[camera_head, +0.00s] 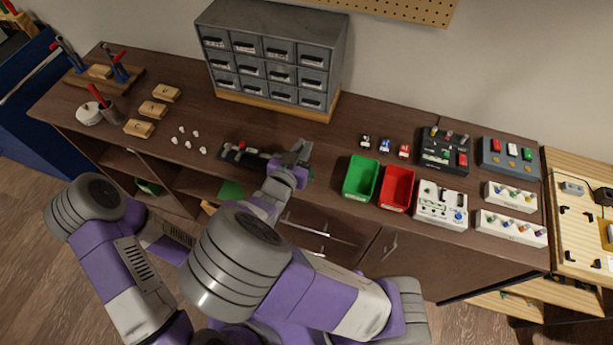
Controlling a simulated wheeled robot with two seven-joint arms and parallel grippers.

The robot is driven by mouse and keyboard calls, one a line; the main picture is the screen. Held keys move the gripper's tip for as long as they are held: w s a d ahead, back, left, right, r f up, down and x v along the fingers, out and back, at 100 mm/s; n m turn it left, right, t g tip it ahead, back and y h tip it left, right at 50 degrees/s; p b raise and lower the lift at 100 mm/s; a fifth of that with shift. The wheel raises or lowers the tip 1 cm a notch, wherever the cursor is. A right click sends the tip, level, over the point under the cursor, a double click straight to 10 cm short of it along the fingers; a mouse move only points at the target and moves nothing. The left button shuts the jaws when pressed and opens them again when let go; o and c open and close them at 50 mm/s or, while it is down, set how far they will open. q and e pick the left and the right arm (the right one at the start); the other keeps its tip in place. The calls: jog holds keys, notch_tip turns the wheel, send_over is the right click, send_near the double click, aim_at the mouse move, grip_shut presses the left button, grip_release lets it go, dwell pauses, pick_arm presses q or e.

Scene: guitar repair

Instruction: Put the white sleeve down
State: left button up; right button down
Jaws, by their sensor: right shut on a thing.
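My right gripper (299,152) is over the middle of the workbench, in front of the grey drawer cabinet. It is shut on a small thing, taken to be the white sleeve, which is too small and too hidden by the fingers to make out. A low dark holder with red and pale parts (237,150) lies on the bench just left of the gripper. My left arm is folded low at the left, and its gripper is not in view.
A green bin (361,178) and a red bin (397,187) stand right of the gripper. Several small white knobs (187,142) lie left. The grey drawer cabinet (273,50) stands behind. Pedals (443,148) fill the right end. Bare bench lies between the knobs and cabinet.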

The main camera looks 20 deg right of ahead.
jog(key=shift+s+a+f+m+g+h, duration=0.1)
jog(key=shift+s+a+m+g+h, duration=0.1)
jog(key=shift+s, duration=0.3)
jog(key=shift+s+a+f+m+g+h, duration=0.1)
jog(key=shift+s+m+g+h, duration=0.1)
jog(key=shift+s, duration=0.25)
jog(key=shift+s+a+f+m+g+h, duration=0.1)
jog(key=shift+s+a+m+h, duration=0.1)
jog(key=shift+s, duration=0.3)
jog(key=shift+d, duration=0.1)
notch_tip(320, 180, down, 5)
jog(key=shift+r+b, duration=0.1)
jog(key=shift+b, duration=0.9)
jog(key=shift+f+b, duration=0.5)
jog(key=shift+f, duration=1.9)
jog(key=shift+f, duration=0.1)
jog(key=shift+f, duration=0.15)
jog(key=c, duration=1.1)
grip_release()
jog(key=shift+c, duration=0.2)
